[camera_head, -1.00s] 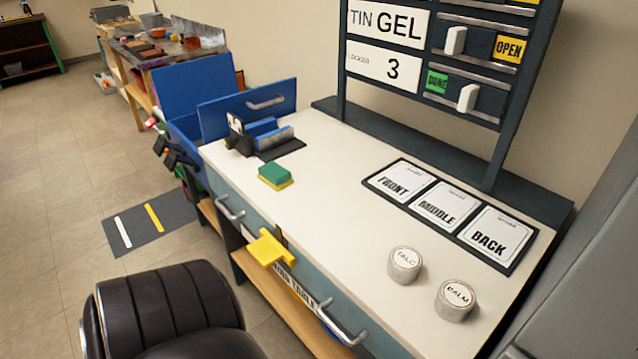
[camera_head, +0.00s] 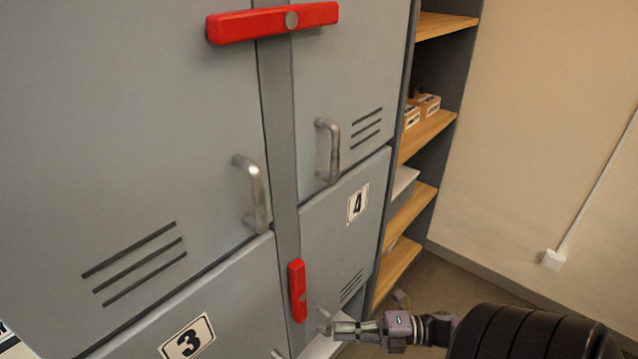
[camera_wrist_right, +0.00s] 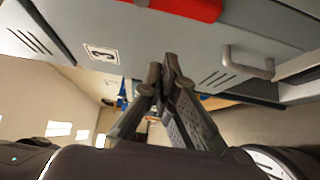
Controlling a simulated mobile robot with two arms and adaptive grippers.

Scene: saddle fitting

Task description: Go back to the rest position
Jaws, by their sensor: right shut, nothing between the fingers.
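My right gripper (camera_head: 326,324) is at the bottom of the head view, in front of the grey lockers, just below and to the right of the small upright red latch (camera_head: 298,291). It is empty, and its fingers come together at their tips in the right wrist view (camera_wrist_right: 166,68). The gripper looks apart from the latch and the doors, though the gap is hard to judge. My left gripper is in neither current view.
Grey lockers (camera_head: 130,130) with metal handles fill the left. A long red latch (camera_head: 272,22) lies across the upper doors. Plates read 3 (camera_head: 187,338) and 4 (camera_head: 358,203). An open shelf unit (camera_head: 425,135) stands to the right, beside a bare wall (camera_head: 560,130).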

